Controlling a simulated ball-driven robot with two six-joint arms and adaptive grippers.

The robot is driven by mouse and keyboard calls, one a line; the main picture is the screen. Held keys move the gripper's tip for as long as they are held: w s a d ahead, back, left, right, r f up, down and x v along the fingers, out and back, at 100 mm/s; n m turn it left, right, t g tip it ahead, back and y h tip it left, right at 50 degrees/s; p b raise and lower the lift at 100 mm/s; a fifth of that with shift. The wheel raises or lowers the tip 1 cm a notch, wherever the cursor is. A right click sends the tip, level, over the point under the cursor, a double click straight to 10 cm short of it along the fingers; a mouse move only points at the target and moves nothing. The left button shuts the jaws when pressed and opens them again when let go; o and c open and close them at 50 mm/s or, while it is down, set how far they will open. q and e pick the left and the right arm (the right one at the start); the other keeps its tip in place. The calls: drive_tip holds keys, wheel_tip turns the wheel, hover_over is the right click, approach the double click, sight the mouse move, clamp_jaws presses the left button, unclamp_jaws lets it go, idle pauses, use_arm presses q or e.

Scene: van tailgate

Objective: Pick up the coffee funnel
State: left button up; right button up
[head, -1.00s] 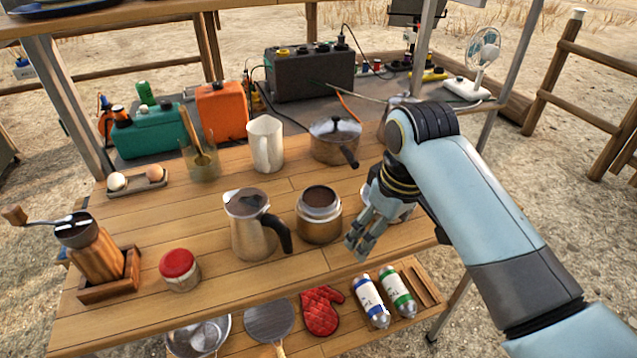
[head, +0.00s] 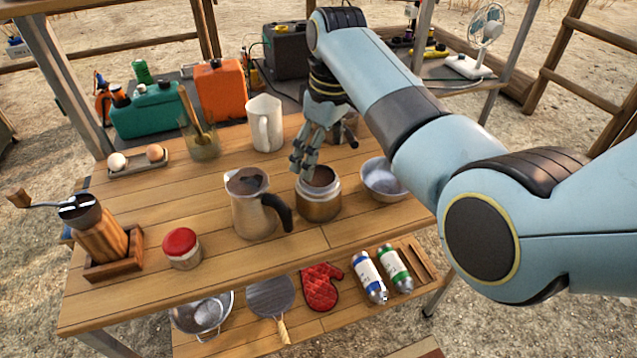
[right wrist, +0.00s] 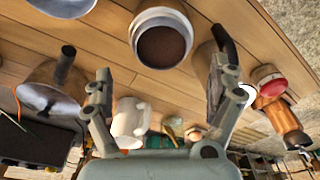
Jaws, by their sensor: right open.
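The coffee funnel (head: 320,178), filled with brown grounds, appears to sit in the mouth of the round metal pot base (head: 318,205) on the wooden table. In the right wrist view the brown grounds in the funnel (right wrist: 163,46) face the camera inside a pale rim. My right gripper (head: 304,168) is open and empty, fingers pointing down, just above and behind the pot base. In the right wrist view its two fingers (right wrist: 165,95) are spread wide, with the funnel beyond them near the top. My left gripper is not in view.
A metal coffee pot (head: 255,210) with a black handle stands close left of the base. A metal bowl (head: 382,182) stands close right. A white jug (head: 265,125) and a saucepan (right wrist: 45,92) are behind.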

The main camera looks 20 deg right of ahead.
sight(318, 183)
wheel_tip(318, 183, down, 5)
drive_tip(key=shift+a+r, duration=0.1)
drive_tip(key=shift+a, duration=0.05)
drive_tip(key=c, duration=1.3)
